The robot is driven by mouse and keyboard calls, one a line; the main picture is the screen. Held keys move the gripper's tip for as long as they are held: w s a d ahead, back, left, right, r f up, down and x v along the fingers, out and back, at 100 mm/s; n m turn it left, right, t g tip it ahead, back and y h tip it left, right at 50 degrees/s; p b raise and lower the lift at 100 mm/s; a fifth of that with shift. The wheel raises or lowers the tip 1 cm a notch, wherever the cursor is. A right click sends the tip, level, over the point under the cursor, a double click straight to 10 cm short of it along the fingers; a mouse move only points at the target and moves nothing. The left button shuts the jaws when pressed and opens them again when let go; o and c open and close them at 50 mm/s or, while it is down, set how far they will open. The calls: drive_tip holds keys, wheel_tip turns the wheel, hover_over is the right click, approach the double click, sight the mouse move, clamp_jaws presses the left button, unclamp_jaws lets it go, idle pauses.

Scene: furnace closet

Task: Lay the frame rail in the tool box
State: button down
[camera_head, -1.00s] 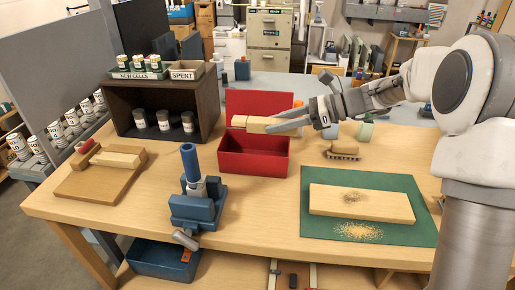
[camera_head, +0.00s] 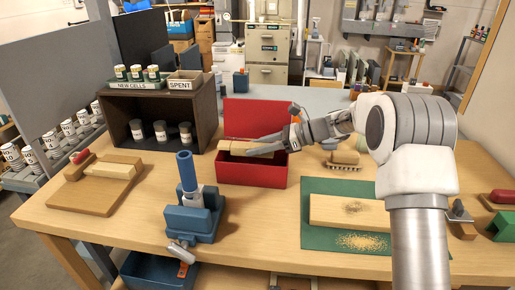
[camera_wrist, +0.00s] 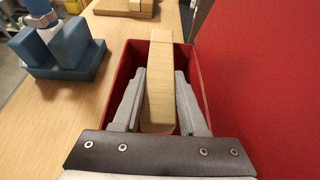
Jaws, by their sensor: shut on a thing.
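The frame rail (camera_head: 236,147) is a pale wooden bar. My gripper (camera_head: 258,149) is shut on it, and in the wrist view my gripper (camera_wrist: 160,78) has one grey finger along each side of the rail (camera_wrist: 160,52). The red tool box (camera_head: 250,174) is open, with its lid (camera_head: 255,115) standing up at the back. The rail lies lengthwise over the box opening, close to rim height. In the wrist view its far end reaches the short wall of the tool box (camera_wrist: 126,62). Whether it touches the floor or rim is hidden.
A blue vise (camera_head: 193,212) stands front left of the box. A dark shelf box (camera_head: 125,115) with jars is at the left. A brush (camera_head: 342,159) and a green mat (camera_head: 312,235) with a board (camera_head: 345,212) are at the right.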

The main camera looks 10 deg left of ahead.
drive_tip(key=shift+f, duration=0.35)
drive_tip(key=shift+c, duration=2.2)
unclamp_jaws()
drive_tip(key=shift+r, duration=0.1)
